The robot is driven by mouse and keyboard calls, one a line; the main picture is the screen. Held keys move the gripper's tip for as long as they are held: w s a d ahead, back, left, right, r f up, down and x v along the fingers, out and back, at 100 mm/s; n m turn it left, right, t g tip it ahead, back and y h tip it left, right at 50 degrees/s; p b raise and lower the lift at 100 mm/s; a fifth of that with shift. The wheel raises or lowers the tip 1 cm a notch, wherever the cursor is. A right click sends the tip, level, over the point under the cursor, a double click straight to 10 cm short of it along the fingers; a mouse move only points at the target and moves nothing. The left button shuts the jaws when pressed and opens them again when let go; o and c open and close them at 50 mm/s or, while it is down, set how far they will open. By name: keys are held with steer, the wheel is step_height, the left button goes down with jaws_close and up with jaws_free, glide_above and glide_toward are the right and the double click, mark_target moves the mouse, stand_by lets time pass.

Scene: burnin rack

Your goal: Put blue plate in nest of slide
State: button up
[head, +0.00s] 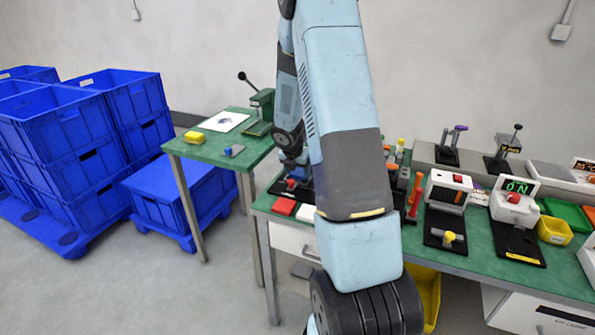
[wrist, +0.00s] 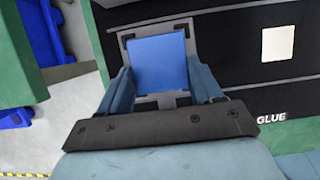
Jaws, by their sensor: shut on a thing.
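In the wrist view, a flat blue plate (wrist: 159,64) lies between the two blue-grey fingers of my gripper (wrist: 160,80), which is shut on it. A grey metal slide (wrist: 129,53) with a frame-like nest shows around the plate, at its upper left and below it. The plate lines up with this frame, but I cannot tell whether it rests in the nest or is held just above it.
A black board (wrist: 250,50) marked GLUE, with a white square (wrist: 278,43), lies right of the slide. The green bench (head: 470,262) carries several devices. A smaller green table (head: 215,150) and blue crates (head: 60,140) stand left.

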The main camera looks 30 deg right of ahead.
steer(key=o, duration=1.1)
steer(key=shift+o, duration=0.2)
steer(key=s+a+r+m, duration=0.2)
steer(key=s+a+r, duration=0.1)
steer(key=r, duration=0.4)
steer(key=s+a+r+m, duration=0.2)
steer(key=s+r+m, duration=0.1)
steer(key=r, duration=0.4)
steer(key=s+a+r+m, duration=0.2)
steer(key=s+a+r, duration=0.1)
steer(key=r, duration=0.4)
steer(key=s+a+r+m+t+y, duration=0.1)
steer(key=s+a+r+m, duration=0.2)
steer(key=s+m, duration=0.3)
steer(key=s+a+r+m+t+y, duration=0.1)
steer(key=s+a+r+m, duration=0.3)
steer(key=s, duration=0.5)
steer(key=s+a+r+m+y, duration=0.1)
steer(key=s+a+r+m, duration=0.2)
steer(key=s+a+m, duration=0.2)
steer(key=s+m, duration=0.3)
steer(key=shift+s+r+m+t+y, duration=0.3)
steer(key=shift+r+t, duration=0.05)
steer(key=shift+t, duration=0.05)
steer(key=shift+a, duration=0.1)
